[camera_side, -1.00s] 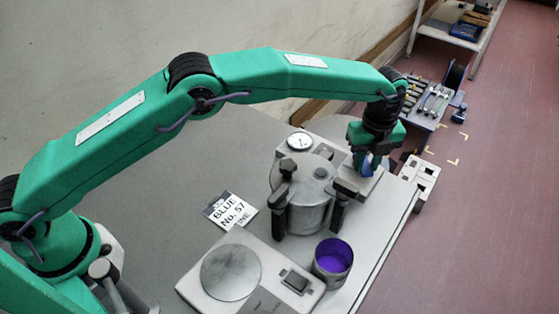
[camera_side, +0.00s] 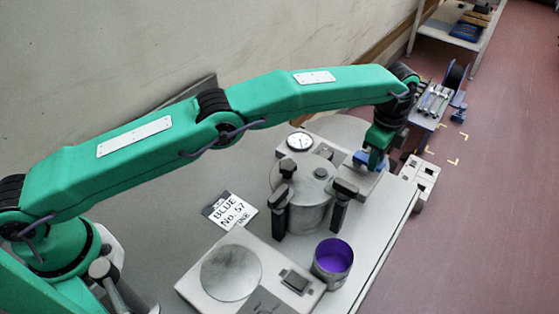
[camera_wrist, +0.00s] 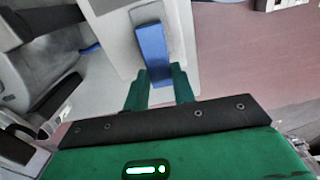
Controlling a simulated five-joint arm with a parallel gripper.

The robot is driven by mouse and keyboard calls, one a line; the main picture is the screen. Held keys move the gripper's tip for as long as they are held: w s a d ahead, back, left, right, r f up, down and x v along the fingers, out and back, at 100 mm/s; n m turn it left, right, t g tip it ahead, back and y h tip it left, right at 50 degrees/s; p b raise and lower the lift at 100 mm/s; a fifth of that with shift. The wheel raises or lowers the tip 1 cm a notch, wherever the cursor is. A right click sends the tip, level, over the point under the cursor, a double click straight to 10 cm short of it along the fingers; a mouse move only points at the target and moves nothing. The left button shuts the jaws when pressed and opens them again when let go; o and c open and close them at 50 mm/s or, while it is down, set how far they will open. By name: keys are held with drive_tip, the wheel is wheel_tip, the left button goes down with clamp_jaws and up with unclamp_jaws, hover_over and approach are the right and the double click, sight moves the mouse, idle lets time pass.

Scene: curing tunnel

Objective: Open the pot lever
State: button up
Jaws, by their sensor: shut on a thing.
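The blue lever (camera_side: 361,158) sits on a pale block (camera_side: 360,184) at the right of the grey lidded pot (camera_side: 306,212). My gripper (camera_side: 376,163) is tilted over the block and shut on the lever. In the wrist view the lever (camera_wrist: 152,42) runs away from between the two green fingers (camera_wrist: 160,88). The fingers hide part of it in the side view. The pot has black clamp knobs around its lid.
A gauge (camera_side: 299,142) stands behind the pot. An open can with purple contents (camera_side: 333,258) and a scale (camera_side: 232,272) stand in front. A printed card (camera_side: 231,211) lies at left. The table edge is close on the right.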

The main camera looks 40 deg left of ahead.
drive_tip(key=shift+w+a+r+n, duration=0.1)
drive_tip(key=shift+w+a+n, duration=0.1)
drive_tip(key=shift+n, duration=0.2)
drive_tip(key=o, duration=1)
drive_tip(key=shift+d, duration=0.1)
drive_tip(key=shift+s+m, duration=0.2)
drive_tip(key=shift+m, duration=0.1)
